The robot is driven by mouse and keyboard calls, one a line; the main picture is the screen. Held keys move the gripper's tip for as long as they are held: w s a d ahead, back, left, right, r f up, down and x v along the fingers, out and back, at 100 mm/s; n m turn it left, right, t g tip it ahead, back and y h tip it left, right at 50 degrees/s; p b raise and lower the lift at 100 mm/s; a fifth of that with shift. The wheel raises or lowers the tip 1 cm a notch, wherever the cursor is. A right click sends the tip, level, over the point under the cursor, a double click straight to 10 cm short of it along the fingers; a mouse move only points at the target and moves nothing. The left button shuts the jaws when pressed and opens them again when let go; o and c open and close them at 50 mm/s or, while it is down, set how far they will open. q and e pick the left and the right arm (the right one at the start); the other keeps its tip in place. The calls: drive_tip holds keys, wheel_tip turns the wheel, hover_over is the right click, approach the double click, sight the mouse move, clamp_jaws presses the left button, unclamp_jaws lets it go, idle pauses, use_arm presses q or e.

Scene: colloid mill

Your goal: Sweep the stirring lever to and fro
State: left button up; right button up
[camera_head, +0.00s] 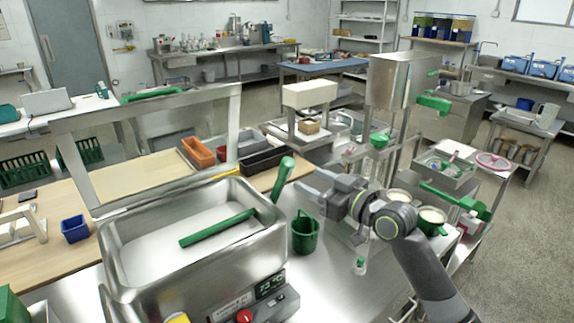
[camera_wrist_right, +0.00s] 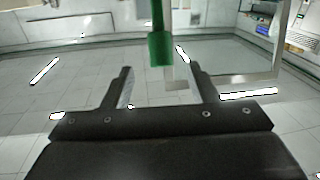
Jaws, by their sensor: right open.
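The stirring lever stands at the right end of the steel basin (camera_head: 110,235), its green grip (camera_head: 284,178) tilted up to the right. A green bar (camera_head: 218,228) lies across the basin; whether it joins the grip is unclear. My right gripper (camera_head: 308,183) is open just right of the grip, with its fingers pointing left toward it. In the right wrist view, a green handle (camera_wrist_right: 160,47) stands between and beyond the open fingertips (camera_wrist_right: 161,75). Neither finger visibly touches it. My left gripper is not in view.
A green cup (camera_head: 305,234) stands on the steel table below my right gripper. A control box with a red knob (camera_head: 244,316) is at the basin's front. Orange (camera_head: 197,153) and black (camera_head: 264,160) bins lie behind. A blue bin (camera_head: 75,229) is at left.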

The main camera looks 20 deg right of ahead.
sight(287, 176)
drive_tip(key=p+x, duration=0.2)
drive_tip(key=x, duration=0.7)
clamp_jaws()
